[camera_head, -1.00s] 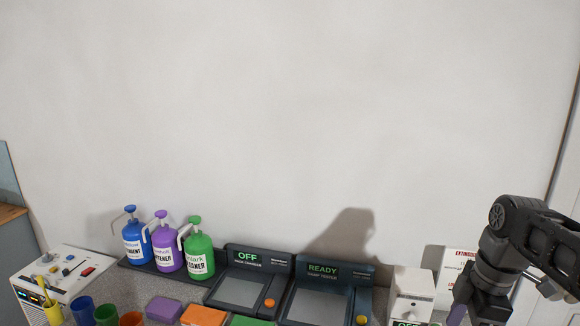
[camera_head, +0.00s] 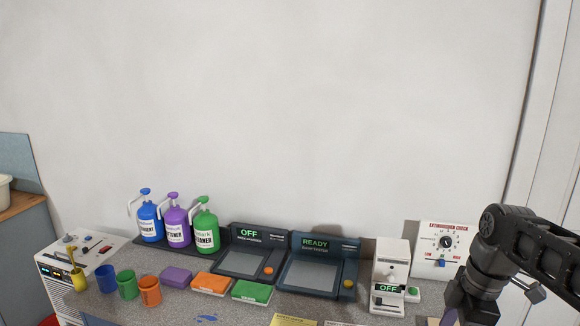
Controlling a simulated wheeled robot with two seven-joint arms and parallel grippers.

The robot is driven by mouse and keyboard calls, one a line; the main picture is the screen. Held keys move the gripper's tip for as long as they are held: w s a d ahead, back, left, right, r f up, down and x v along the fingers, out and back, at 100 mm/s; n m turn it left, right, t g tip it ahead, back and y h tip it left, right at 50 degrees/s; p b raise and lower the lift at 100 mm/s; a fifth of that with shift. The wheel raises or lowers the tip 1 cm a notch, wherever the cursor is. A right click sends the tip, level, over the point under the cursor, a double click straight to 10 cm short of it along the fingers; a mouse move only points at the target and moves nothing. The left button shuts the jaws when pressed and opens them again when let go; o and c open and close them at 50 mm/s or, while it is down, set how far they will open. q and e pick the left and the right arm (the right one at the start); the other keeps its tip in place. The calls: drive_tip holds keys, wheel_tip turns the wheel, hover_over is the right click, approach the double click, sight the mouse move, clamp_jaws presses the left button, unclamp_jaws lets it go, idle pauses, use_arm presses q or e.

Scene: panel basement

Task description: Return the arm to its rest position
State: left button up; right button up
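My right arm comes in from the right edge in the head view. Its wrist hangs down in front of the right end of the counter (camera_head: 180,300). The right gripper's fingers are cut off by the bottom edge, so whether they are open or shut does not show. My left arm and gripper are not in view.
Pump bottles (camera_head: 177,226), cups (camera_head: 127,285), sponges (camera_head: 211,283), an OFF device (camera_head: 247,264), a READY tester (camera_head: 319,276), a white OFF box (camera_head: 389,270) and a dial panel (camera_head: 445,243) line the counter. A grey cabinet (camera_head: 25,250) stands left. The wall above is clear.

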drive_tip(key=a+f+m+y, duration=0.1)
drive_tip(key=a+f+m, duration=0.4)
drive_tip(key=f, duration=1)
drive_tip(key=a+f+m+y, duration=0.15)
drive_tip(key=a+f, duration=0.55)
drive_tip(key=f, duration=0.8)
drive_tip(key=s+a+f+m, duration=0.5)
drive_tip(key=s+f, duration=0.2)
drive_tip(key=s, duration=0.2)
drive_tip(key=s+a+f+m, duration=0.6)
drive_tip(key=s+f, duration=0.2)
drive_tip(key=s, duration=0.1)
use_arm(q)
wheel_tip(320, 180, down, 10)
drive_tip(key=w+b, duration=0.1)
drive_tip(key=b, duration=0.9)
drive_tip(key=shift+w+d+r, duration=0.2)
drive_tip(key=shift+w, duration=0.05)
use_arm(e)
drive_tip(key=w+a+f+n, duration=0.2)
drive_tip(key=w+f, duration=0.2)
drive_tip(key=f, duration=0.3)
drive_tip(key=shift+a+f, duration=0.25)
drive_tip(key=shift+a, duration=0.1)
